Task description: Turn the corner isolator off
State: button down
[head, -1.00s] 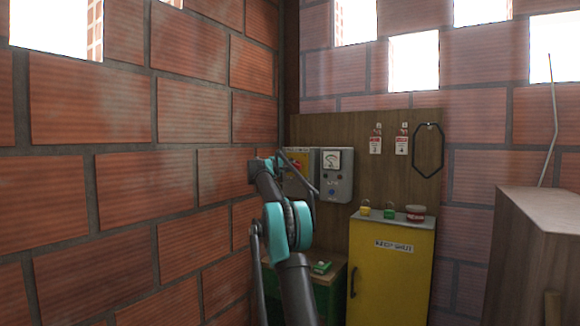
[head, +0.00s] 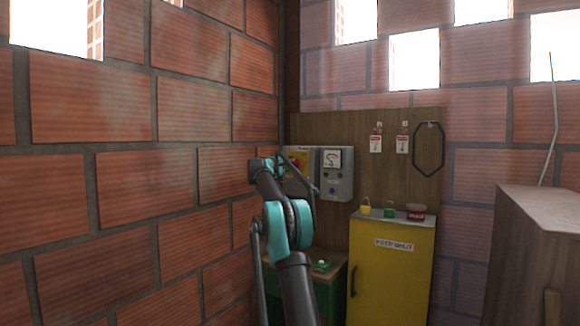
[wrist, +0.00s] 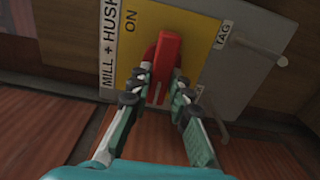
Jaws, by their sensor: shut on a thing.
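The corner isolator is a grey box with a yellow face (head: 296,157), mounted on the wooden board by the brick corner, partly hidden by my arm in the head view. The handle's top end lies a little below and right of the word ON. My gripper (wrist: 160,88) is shut on the red handle, one finger on each side. The fingers hide the handle's lower sides.
A grey meter box (head: 336,176) hangs just right of the isolator. A yellow cabinet (head: 391,275) with padlocks and a red tub on top stands below. A green-sided bench (head: 327,284) is beside it. The brick wall (head: 120,190) runs close along the left.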

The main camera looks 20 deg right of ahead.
jog(key=c, duration=1.4)
grip_release()
jog(key=shift+a, duration=0.1)
jog(key=v, duration=1.1)
jog(key=shift+s+a, duration=0.3)
jog(key=s+a+f+m+g+y, duration=0.2)
jog(key=s+f+m+y, duration=0.1)
jog(key=s+f, duration=1.1)
jog(key=s+a+f+m+g+y, duration=0.2)
jog(key=s+f+g+y, duration=0.15)
jog(key=s+f, duration=1.05)
jog(key=s+a+f+m+y, duration=0.1)
jog(key=s+a+f, duration=0.3)
jog(key=s+f, duration=0.4)
jog(key=s+a+f+m+g+y, duration=0.1)
jog(key=s+a+f+y, duration=0.3)
jog(key=s+f, duration=0.3)
jog(key=s+a+f+y, duration=0.2)
jog(key=s+a+f, duration=0.3)
jog(key=s, duration=1)
notch_tip(320, 180, down, 4)
jog(key=shift+a+r+m+y, duration=0.2)
jog(key=shift+a+m+y, duration=0.1)
jog(key=shift+m+y, duration=0.1)
